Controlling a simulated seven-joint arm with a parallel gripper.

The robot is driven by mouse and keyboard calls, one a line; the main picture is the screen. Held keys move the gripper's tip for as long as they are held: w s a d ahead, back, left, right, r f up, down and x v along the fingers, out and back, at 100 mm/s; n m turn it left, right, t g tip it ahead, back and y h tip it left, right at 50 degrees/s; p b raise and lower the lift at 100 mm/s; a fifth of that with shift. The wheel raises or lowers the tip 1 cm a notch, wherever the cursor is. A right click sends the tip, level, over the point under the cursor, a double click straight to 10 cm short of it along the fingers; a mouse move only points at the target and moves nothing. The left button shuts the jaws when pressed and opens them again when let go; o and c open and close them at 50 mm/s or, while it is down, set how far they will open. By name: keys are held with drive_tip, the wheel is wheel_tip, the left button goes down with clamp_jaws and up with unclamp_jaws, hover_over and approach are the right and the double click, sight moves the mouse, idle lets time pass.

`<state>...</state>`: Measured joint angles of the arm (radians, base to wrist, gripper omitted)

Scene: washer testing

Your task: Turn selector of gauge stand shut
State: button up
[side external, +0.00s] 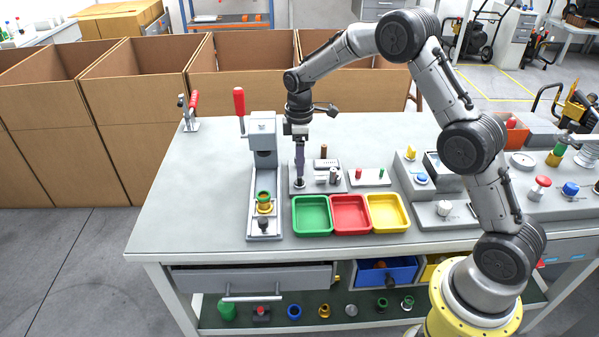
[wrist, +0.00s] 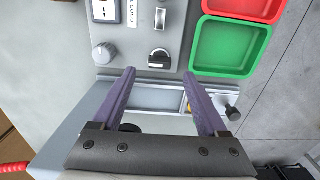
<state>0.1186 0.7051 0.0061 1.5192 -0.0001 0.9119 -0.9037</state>
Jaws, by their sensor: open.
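A grey panel (side external: 326,186) with small controls lies behind the green tray; it fits the gauge stand, though no gauge dial shows on it. In the wrist view the panel (wrist: 180,14) carries a dark round selector (wrist: 159,59) with a pale handle; its exact setting is hard to read. My gripper (side external: 299,182) points down at the panel's left end. In the wrist view my gripper (wrist: 160,75) is open and empty, its two purple fingers apart. The selector lies just beyond and between the fingertips; whether they touch it cannot be told.
A grey knob (wrist: 103,53) and a metal toggle (wrist: 160,20) sit near the selector. A press with a red handle (side external: 239,101) stands close on the left. Green (side external: 311,233), red (side external: 351,232) and yellow (side external: 388,227) trays are in front.

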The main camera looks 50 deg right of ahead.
sight(299, 178)
drive_tip(key=shift+f, duration=2.5)
clamp_jaws()
